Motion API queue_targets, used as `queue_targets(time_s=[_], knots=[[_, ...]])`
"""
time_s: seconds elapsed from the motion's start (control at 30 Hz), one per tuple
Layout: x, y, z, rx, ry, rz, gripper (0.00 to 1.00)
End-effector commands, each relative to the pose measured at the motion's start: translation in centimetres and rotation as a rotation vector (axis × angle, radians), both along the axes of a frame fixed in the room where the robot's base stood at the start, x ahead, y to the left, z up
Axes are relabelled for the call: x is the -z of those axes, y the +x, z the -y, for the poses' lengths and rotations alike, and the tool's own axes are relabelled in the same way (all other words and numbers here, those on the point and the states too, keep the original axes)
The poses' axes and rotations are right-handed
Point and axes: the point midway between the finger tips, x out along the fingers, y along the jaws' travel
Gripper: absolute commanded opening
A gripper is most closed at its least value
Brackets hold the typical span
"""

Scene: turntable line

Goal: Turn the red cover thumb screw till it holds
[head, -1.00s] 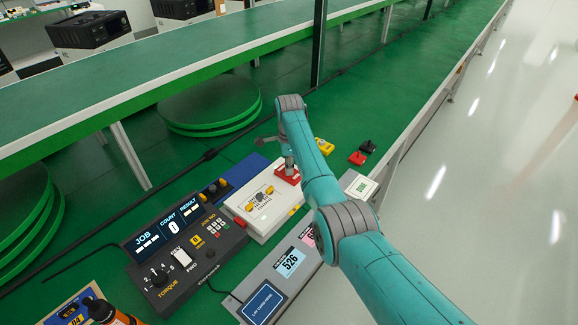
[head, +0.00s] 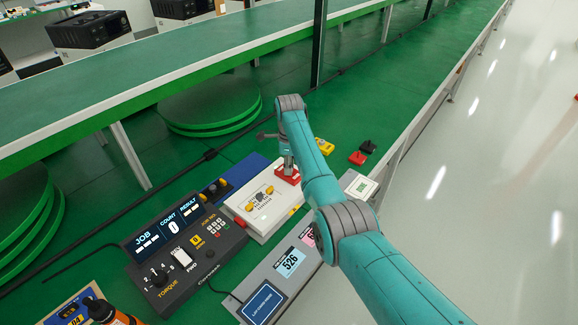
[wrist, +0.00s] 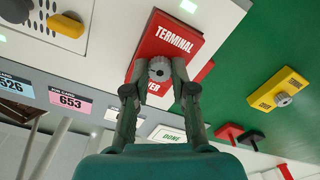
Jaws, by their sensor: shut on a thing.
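The red terminal cover (wrist: 168,38) lies on the end of the white unit in the wrist view. In the head view the red cover (head: 287,177) shows partly under my gripper (head: 288,163). A grey knurled thumb screw (wrist: 159,68) stands on the cover. In the wrist view my gripper (wrist: 158,80) has its two fingers on either side of the screw head, shut on it. The word on the cover's lower part is partly hidden by the fingers. The screw's thread is hidden.
The white unit (head: 262,222) carries yellow knobs. A yellow cover with a screw (wrist: 280,88) lies to the right. The torque controller (head: 180,250) reads count 0. Red and black clips (head: 358,158) lie behind.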

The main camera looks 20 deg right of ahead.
Motion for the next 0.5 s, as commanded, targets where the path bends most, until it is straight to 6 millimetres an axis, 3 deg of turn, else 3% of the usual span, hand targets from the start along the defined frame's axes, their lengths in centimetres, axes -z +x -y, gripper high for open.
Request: queue_targets(time_s=[0.07,0.1,0.2,0.5], knots=[[-0.56,0.30,0.00,0.000,0.000,0.010,0.00],[-0.57,0.31,0.00,0.000,0.000,0.010,0.30],[-0.51,0.28,0.00,-0.001,0.000,0.009,0.51],[-0.28,0.12,0.00,-0.001,0.001,0.004,0.51]])
